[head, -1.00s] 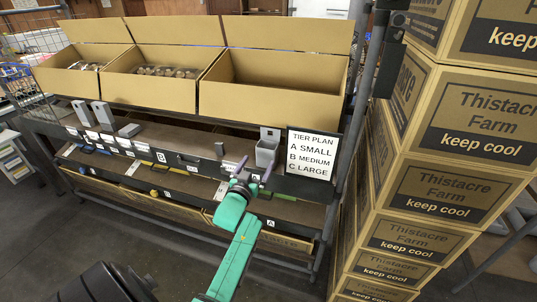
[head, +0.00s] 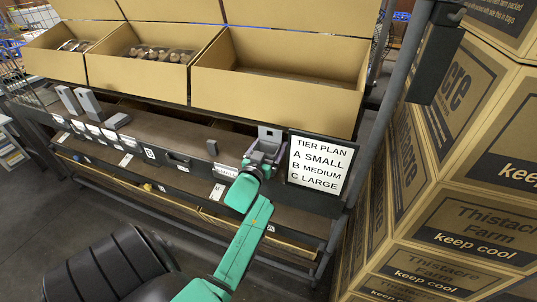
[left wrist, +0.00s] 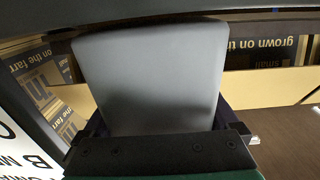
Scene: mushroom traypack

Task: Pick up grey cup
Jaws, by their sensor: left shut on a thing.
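The grey cup (head: 269,147) stands at the right end of the upper shelf, just left of the tier plan sign. My left gripper (head: 262,158) is shut on it, with the purple fingers at its sides. The gripper hides the cup's lower part in the head view. In the left wrist view the cup (left wrist: 150,75) fills the middle as a smooth grey wall in front of the gripper's black palm. I cannot tell whether its base touches the shelf. My right gripper is not in view.
The tier plan sign (head: 319,163) is close on the cup's right. Open cardboard boxes (head: 275,97) stand above and behind it. Stacked Thistacre Farm cartons (head: 459,240) rise at the right. Grey holders (head: 88,103) stand at the shelf's left end.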

